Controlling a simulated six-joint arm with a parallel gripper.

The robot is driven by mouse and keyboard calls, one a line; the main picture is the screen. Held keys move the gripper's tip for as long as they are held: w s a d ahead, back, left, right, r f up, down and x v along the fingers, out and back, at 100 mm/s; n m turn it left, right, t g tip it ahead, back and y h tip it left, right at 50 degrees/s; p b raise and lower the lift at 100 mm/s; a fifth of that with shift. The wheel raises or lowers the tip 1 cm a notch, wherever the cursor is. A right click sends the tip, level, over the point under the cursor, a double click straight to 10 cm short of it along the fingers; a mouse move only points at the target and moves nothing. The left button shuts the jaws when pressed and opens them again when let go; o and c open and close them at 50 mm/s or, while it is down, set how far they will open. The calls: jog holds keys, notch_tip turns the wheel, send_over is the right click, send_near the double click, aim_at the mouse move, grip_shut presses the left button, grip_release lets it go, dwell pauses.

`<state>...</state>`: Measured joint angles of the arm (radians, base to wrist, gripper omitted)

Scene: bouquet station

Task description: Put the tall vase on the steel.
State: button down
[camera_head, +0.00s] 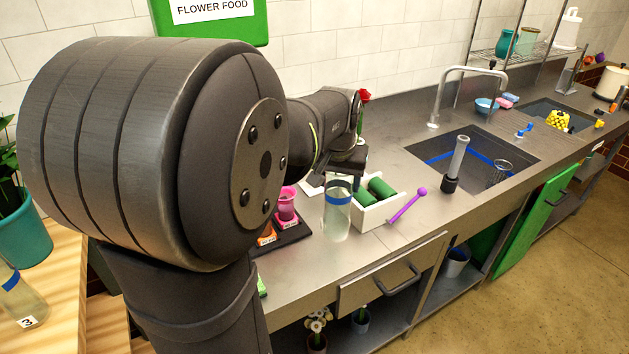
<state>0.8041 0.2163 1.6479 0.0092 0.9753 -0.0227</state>
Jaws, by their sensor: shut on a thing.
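The tall vase (337,222) is a clear glass cylinder with a blue band near its top. It is upright over the steel counter (375,241), just right of a dark mat. I cannot tell whether its base touches the steel. My gripper (350,182) is at the vase's rim, pointing down, and appears shut on it. The fingertips are partly hidden by the vase and my wrist.
A white box (378,214) with green rolls stands close right of the vase, with a purple stick (408,204) beside it. A pink cup (287,205) stands left. A red rose (363,97) rises behind my wrist. The sink (470,165) lies farther right.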

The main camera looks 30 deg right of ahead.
aim_at(332, 206)
jog(key=shift+w+a+f, duration=0.1)
jog(key=shift+w+f, duration=0.25)
jog(key=shift+w, duration=0.15)
jog(key=shift+f, duration=2)
jog(key=shift+c, duration=2.1)
grip_release()
jog(key=v, duration=1.2)
